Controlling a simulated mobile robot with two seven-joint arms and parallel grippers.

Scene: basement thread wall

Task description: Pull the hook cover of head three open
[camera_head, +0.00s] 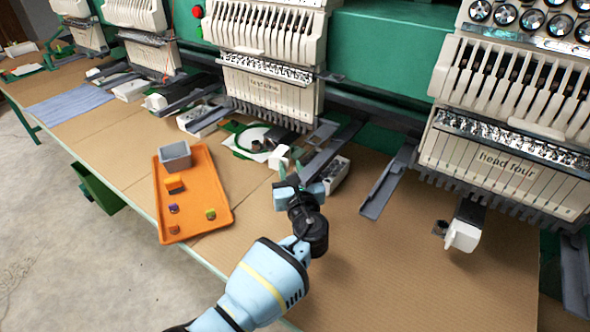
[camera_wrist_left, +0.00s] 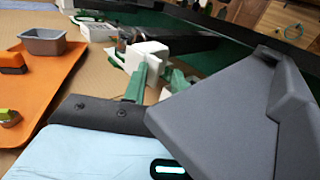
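The machine head with the label "head three" (camera_head: 265,85) stands at the upper middle of the head view. Its hook cover is the white block (camera_head: 280,157) low in front of it; it also shows in the wrist view (camera_wrist_left: 147,52). My left gripper (camera_head: 283,176) comes up from below and reaches this cover. In the wrist view green finger-like parts (camera_wrist_left: 150,82) lie on either side of the cover's white lower part. Whether they touch or grip it is unclear. The cover looks closed, though its hinge side is hidden. My right gripper is not in view.
A grey bracket arm (camera_head: 328,150) lies close to the gripper's right; a large grey form (camera_wrist_left: 230,110) fills the wrist view's right. An orange tray (camera_head: 212,210) with a grey bin (camera_head: 174,155) lies left. "Head four" (camera_head: 505,165) stands right. The cardboard-coloured table front is clear.

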